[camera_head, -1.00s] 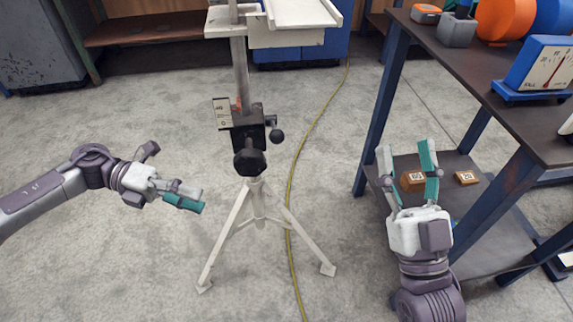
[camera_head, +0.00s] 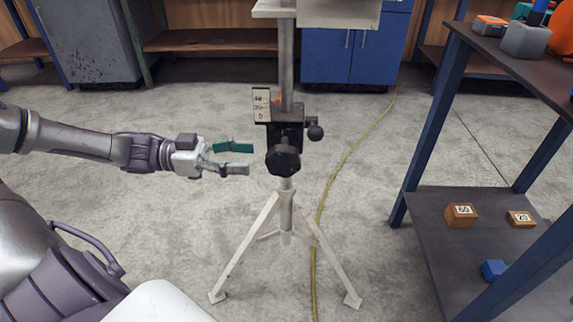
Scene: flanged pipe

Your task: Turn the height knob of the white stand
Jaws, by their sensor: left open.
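The white stand (camera_head: 286,206) stands upright on its tripod legs in the middle of the view. Its black height knob (camera_head: 283,157) faces me on the black clamp block of the post. A smaller black ball-ended handle (camera_head: 315,132) sticks out to the right of the block. A scale plate (camera_head: 262,104) with numbers is at the block's upper left. My left gripper (camera_head: 241,158) comes in from the left, open and empty. Its teal-padded fingers point right toward the knob, a short gap away. My right gripper is out of view.
A dark table with a lower shelf (camera_head: 440,235) stands at the right, holding small orange blocks (camera_head: 460,214) and a blue block (camera_head: 493,269). A yellow cable (camera_head: 338,170) runs along the floor behind the stand. A blue cabinet (camera_head: 356,50) is at the back.

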